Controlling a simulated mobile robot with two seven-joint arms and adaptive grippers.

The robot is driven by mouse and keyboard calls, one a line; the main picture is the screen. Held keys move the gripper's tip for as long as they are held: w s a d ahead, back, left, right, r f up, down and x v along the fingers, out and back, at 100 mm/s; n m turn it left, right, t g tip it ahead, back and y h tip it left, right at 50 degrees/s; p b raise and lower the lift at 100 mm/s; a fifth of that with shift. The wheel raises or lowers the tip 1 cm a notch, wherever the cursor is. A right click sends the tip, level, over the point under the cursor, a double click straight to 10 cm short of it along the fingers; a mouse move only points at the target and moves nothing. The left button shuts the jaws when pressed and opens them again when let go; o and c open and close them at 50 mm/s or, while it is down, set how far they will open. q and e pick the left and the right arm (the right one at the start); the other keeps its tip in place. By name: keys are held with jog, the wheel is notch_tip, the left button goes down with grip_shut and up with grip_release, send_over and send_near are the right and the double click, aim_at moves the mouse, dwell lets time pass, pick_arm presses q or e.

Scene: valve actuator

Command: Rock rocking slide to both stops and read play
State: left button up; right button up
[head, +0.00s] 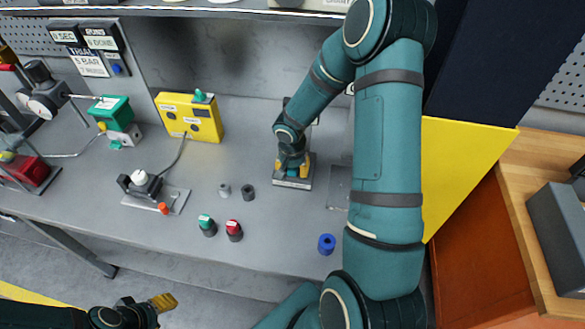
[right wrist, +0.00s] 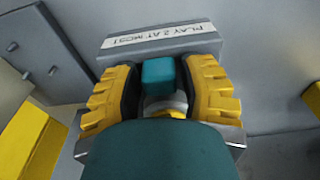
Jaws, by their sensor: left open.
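The rocking slide is a small teal block (right wrist: 158,72) on a grey base in the right wrist view, in front of a grey bar (right wrist: 160,46) labelled "PLAY 2 AT MOST". My right gripper (right wrist: 160,88) has its yellow fingers on either side of the block, dark pads against its sides. In the head view my right gripper (head: 292,168) is down at the grey base (head: 291,184), hiding most of the slide. Part of my own arm covers the lower right wrist view. My left gripper (head: 160,303) is open and empty, low at the left, apart from the bench.
A yellow box (head: 188,118) stands at the back of the bench, with a cabled device (head: 146,184) in front. Green (head: 206,225), red (head: 233,230) and blue (head: 326,244) knobs stand near the front edge. A yellow panel (head: 460,170) borders the right side.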

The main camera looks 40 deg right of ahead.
grip_shut()
jog(key=shift+c, duration=2.3)
grip_release()
jog(key=shift+a+b, duration=0.1)
jog(key=shift+b, duration=0.3)
jog(key=shift+w+a+b, duration=0.3)
jog(key=shift+w, duration=0.1)
jog(key=shift+s+d+b, duration=0.2)
jog(key=shift+b, duration=0.4)
dwell(0.6)
jog(key=shift+s+d, duration=0.55)
jog(key=shift+s, duration=0.2)
dwell(1.6)
jog(key=shift+b, duration=0.4)
